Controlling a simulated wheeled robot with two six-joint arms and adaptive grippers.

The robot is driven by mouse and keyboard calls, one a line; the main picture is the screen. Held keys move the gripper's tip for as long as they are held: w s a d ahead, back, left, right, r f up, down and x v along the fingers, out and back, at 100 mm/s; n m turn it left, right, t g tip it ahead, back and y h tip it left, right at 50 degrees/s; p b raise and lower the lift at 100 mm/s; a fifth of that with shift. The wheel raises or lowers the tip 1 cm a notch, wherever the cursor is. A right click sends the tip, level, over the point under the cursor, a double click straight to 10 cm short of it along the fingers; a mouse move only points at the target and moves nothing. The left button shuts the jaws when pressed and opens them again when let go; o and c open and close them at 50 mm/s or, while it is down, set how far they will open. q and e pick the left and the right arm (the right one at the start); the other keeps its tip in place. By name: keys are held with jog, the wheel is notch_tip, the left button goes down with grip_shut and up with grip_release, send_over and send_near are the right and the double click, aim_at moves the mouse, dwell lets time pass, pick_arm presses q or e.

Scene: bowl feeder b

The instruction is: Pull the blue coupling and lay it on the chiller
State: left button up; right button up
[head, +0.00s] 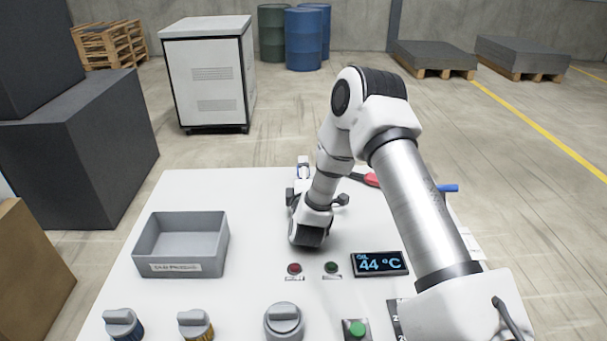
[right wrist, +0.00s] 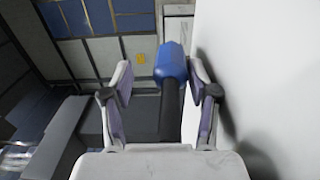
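The blue coupling (right wrist: 172,62) shows in the right wrist view, with a dark stem running from it toward my palm. My right gripper (right wrist: 165,82) is open with one finger on each side of it. A gap shows on the left side; on the right I cannot tell if the finger touches. A white top with controls and a 44 °C readout (head: 379,263) lies in front. A white vented cabinet (head: 210,82) stands behind. No readable label shows which is the chiller. My left gripper is out of view.
A grey open tray (head: 152,270) sits left on the white top. Several knobs, two buttons and a green button (head: 357,329) line the near side. A red handle (head: 371,180) and a blue handle (head: 448,188) are by my right arm. The top between tray and arm is clear.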

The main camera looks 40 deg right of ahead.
jog(key=shift+f, duration=0.15)
jog(key=shift+s+a+f, duration=0.1)
jog(key=shift+s+a, duration=0.25)
jog(key=shift+s, duration=0.05)
jog(key=v, duration=1.1)
jog(key=shift+s+r, duration=0.1)
jog(key=shift+r, duration=0.1)
